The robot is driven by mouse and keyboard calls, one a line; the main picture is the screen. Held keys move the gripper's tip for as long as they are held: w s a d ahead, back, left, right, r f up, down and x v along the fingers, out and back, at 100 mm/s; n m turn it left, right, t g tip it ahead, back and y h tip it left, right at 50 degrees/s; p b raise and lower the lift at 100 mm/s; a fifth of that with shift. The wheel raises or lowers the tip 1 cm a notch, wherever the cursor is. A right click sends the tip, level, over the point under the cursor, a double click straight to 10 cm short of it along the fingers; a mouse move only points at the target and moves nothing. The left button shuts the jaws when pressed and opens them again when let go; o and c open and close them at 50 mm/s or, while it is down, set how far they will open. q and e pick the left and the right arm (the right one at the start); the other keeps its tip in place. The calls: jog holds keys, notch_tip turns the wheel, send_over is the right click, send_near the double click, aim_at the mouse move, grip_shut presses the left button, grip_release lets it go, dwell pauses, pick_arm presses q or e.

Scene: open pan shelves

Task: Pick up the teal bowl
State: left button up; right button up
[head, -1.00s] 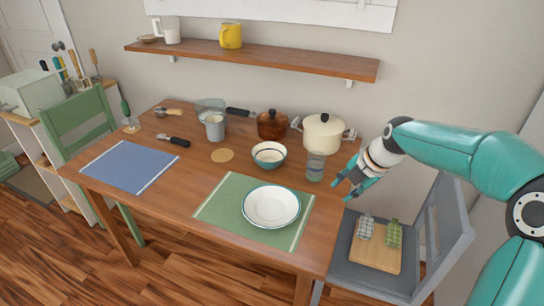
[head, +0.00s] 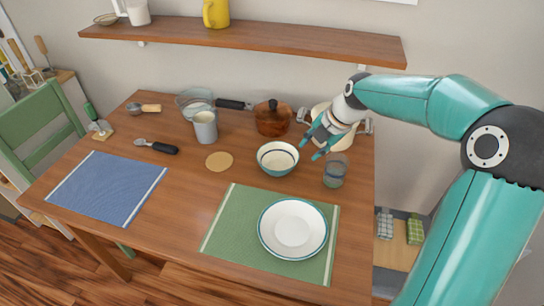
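The teal bowl (head: 277,159) stands upright on the wooden table, white inside with a dark band and a teal outside. It looks empty. My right gripper (head: 312,148) is just to the right of the bowl and above the table, its fingers spread and pointing left and down toward the bowl's rim. Nothing is between the fingers. I cannot tell whether a finger touches the bowl. My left gripper is not in view.
A glass (head: 335,170) stands close right of the bowl, below my gripper. A cream pot (head: 341,137) is partly hidden behind my gripper. A brown lidded pot (head: 272,118) stands behind the bowl. A plate (head: 293,229) lies on the green placemat (head: 222,236). A cork coaster (head: 219,161) is left.

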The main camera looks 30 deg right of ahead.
aim_at(292, 167)
jog(key=x, duration=1)
jog(key=shift+w+f, duration=0.25)
jog(key=shift+f, duration=0.05)
jog(key=shift+w+p+x, duration=0.1)
jog(key=shift+p+x, duration=0.3)
jog(key=shift+x, duration=0.95)
jog(key=shift+w+p+x, duration=0.15)
jog(key=shift+p+x, duration=0.25)
jog(key=shift+x, duration=0.95)
jog(key=shift+s+r, duration=0.1)
grip_shut()
